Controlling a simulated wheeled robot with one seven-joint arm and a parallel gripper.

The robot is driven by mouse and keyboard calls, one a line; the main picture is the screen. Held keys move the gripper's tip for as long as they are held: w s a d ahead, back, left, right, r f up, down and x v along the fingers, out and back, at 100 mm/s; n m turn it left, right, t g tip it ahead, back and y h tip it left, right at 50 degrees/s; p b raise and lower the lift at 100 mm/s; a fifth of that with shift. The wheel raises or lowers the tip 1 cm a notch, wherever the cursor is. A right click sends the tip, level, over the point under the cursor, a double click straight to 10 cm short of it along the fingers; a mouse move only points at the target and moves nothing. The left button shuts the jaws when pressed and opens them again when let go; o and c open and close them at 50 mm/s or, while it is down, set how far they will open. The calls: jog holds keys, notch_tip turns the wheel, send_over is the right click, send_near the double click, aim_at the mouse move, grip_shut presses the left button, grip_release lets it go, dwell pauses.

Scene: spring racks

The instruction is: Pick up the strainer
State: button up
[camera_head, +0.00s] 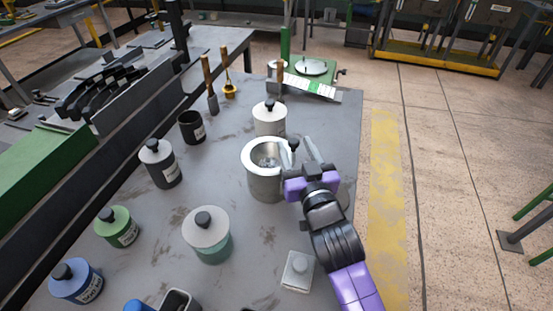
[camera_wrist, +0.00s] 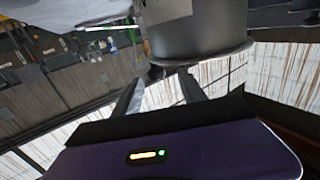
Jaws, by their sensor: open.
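The likely strainer is a grey metal vessel (camera_head: 265,184) with a wide pale rim, standing upright on the bench. Its inside looks speckled, perhaps perforated. In the wrist view its grey wall (camera_wrist: 205,30) and flared rim fill the upper middle, with a pale label patch on the wall. My gripper (camera_head: 296,146) is at the vessel's right side, close to the rim, with its fingers apart. In the wrist view the fingertips (camera_wrist: 160,76) end just by the rim, with a small dark thing between them. I cannot tell whether they touch it. Nothing is visibly held.
A white-topped bottle (camera_head: 270,120) stands close behind the vessel, and a large lidded jar (camera_head: 208,240) in front. A black cup (camera_head: 191,127), dark bottle (camera_head: 160,164) and green jar (camera_head: 117,228) stand left. A small pale box (camera_head: 298,271) lies near my arm. The bench's right edge is close.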

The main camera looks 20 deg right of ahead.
aim_at(292, 139)
jog(key=w, duration=0.2)
jog(key=w+p, duration=0.1)
jog(key=w, duration=0.1)
jog(key=w+d, duration=0.1)
jog(key=w, duration=0.1)
jog(key=shift+f, duration=0.3)
grip_shut()
